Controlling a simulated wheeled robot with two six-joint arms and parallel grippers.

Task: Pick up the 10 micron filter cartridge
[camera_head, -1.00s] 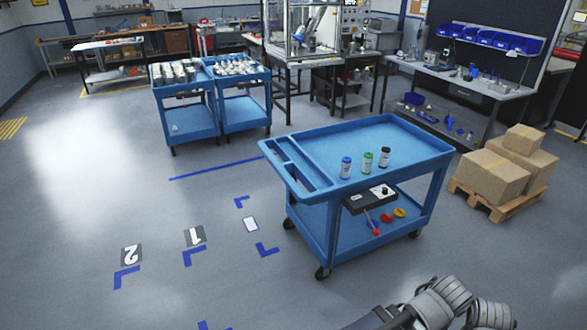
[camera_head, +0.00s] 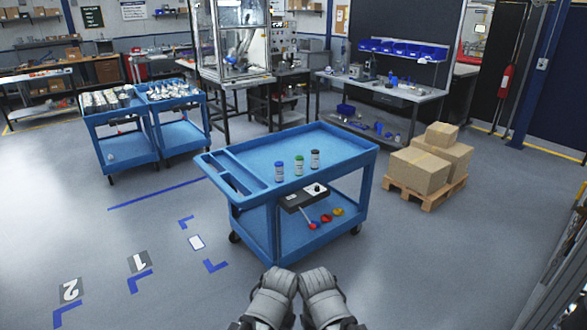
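Two grey padded parts of my arms show at the bottom middle, short of the cart.
The cart's lower shelf holds a dark box (camera_head: 303,196) and red and yellow parts. Boxes on a pallet (camera_head: 432,194) stand to the right. Two loaded blue carts (camera_head: 120,150) stand back left. A workbench (camera_head: 390,94) is behind. Floor is clear at left and right front.

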